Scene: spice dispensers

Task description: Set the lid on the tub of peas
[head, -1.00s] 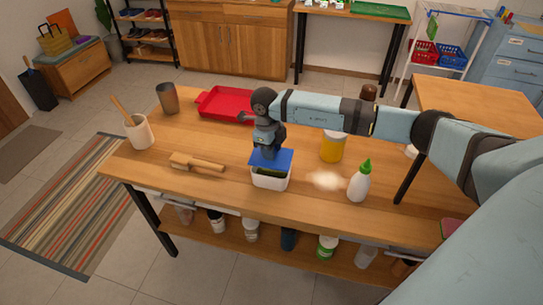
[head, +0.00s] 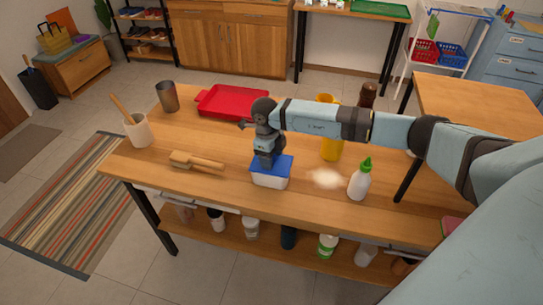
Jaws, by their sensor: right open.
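The white tub (head: 270,181) stands on the wooden table near its front edge. The blue lid (head: 281,168) lies flat over the tub's top and covers the opening, so the peas are hidden. Whether its rim is pressed down all round is too small to tell. My right gripper (head: 267,161) points down at the back middle of the lid, with its jaws open and its fingertips close to the lid's top. My left gripper is not in view.
A wooden brush (head: 197,163) lies left of the tub. A pale spill (head: 325,179) and a green-capped white bottle (head: 359,180) are to the right. A red tray (head: 233,101) lies behind.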

